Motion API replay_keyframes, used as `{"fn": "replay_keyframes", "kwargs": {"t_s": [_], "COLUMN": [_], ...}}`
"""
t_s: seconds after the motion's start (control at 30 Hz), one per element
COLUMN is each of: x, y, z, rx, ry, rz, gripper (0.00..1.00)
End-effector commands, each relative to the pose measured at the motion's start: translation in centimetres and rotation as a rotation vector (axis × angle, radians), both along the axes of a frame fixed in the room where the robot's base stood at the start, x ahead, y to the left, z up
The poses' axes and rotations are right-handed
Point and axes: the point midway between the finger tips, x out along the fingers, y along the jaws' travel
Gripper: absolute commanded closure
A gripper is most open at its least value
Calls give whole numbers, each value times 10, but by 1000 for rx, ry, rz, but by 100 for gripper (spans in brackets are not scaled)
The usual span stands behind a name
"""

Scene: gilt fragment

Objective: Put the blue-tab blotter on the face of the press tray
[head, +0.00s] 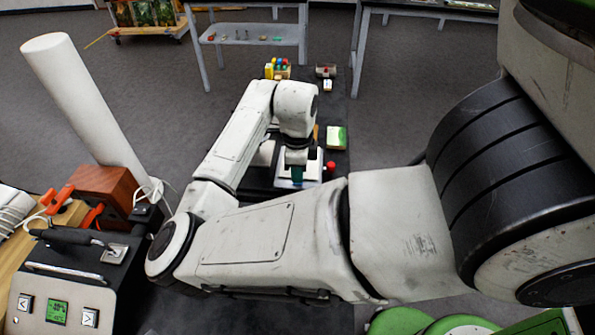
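My gripper (298,172) points down over a dark work surface in the middle of the head view. The arm reaches out over it, and I cannot tell whether the fingers are open or hold something. A teal and bluish patch shows at the gripper, too small to identify. A white pad with a green edge (336,137) lies just right of and beyond the gripper. I cannot make out a blue tab on it. I cannot identify the blue-tab blotter or the press tray for sure; my arm hides part of the surface.
A red knob (331,166) stands close right of the gripper. A yellow holder with coloured tops (277,69) and a small grey device (326,71) stand at the far end. A control box (70,290), a brown box (103,192) and a white tube (85,100) are at left.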

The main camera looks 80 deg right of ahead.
Motion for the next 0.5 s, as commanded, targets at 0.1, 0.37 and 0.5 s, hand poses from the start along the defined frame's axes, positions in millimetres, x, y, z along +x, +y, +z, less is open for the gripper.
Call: {"fn": "replay_keyframes", "kwargs": {"t_s": [0.1, 0.37, 0.5], "x": [0, 0, 0], "y": [0, 0, 0], "z": [-3, -2, -2], "rx": [0, 0, 0], "ry": [0, 0, 0], "rz": [0, 0, 0], "gripper": [95, 72, 72]}}
